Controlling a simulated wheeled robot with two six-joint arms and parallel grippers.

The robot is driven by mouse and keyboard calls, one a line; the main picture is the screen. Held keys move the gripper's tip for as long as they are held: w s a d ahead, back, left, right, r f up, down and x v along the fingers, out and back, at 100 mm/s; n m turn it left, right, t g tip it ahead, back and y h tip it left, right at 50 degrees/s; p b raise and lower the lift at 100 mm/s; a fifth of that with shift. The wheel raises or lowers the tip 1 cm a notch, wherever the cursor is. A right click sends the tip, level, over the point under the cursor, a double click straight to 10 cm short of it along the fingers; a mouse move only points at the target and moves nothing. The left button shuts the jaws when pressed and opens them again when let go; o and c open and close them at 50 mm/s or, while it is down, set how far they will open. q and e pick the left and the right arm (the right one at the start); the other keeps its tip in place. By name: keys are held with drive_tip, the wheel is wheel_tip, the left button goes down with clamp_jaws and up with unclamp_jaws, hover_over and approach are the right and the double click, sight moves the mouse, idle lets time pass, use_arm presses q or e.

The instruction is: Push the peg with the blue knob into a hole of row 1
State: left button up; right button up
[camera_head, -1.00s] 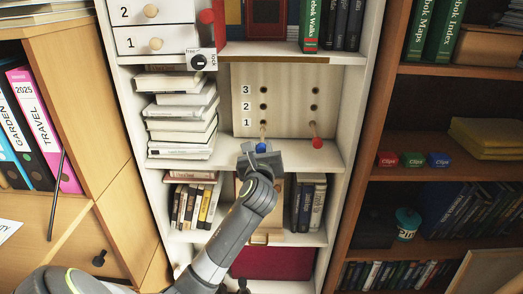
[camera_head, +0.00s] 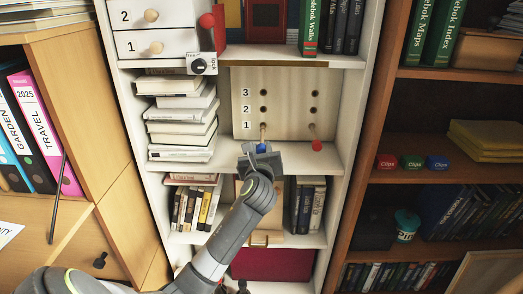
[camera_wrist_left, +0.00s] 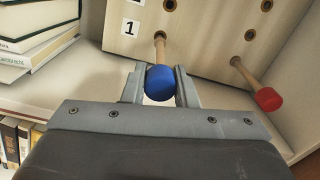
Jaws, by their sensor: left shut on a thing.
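The pegboard (camera_head: 285,92) stands in the shelf, with two columns of holes and rows numbered 1, 2 and 3 from the bottom. The blue-knob peg (camera_head: 261,148) points at the left column beside the label 1; its wooden shaft meets the board at the row 1 hole in the left wrist view. My left gripper (camera_wrist_left: 160,90) is shut on the blue knob (camera_wrist_left: 161,83), with one finger on each side. How deep the peg sits is hard to tell, but much of the shaft shows. A red-knob peg (camera_head: 316,146) sticks out of the right column in row 1. My right gripper is not in view.
Stacked books (camera_head: 182,125) stand left of the board on the same shelf. The shelf edge (camera_head: 320,168) runs just under my gripper. Upright books (camera_head: 308,204) stand on the shelf below. Free room lies right of the board.

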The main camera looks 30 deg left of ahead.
sight(262, 142)
use_arm(q)
drive_tip(key=shift+p+x, duration=0.65)
drive_tip(key=shift+x, duration=0.9)
idle(0.4)
drive_tip(key=o, duration=1.5)
drive_tip(key=shift+o, duration=0.2)
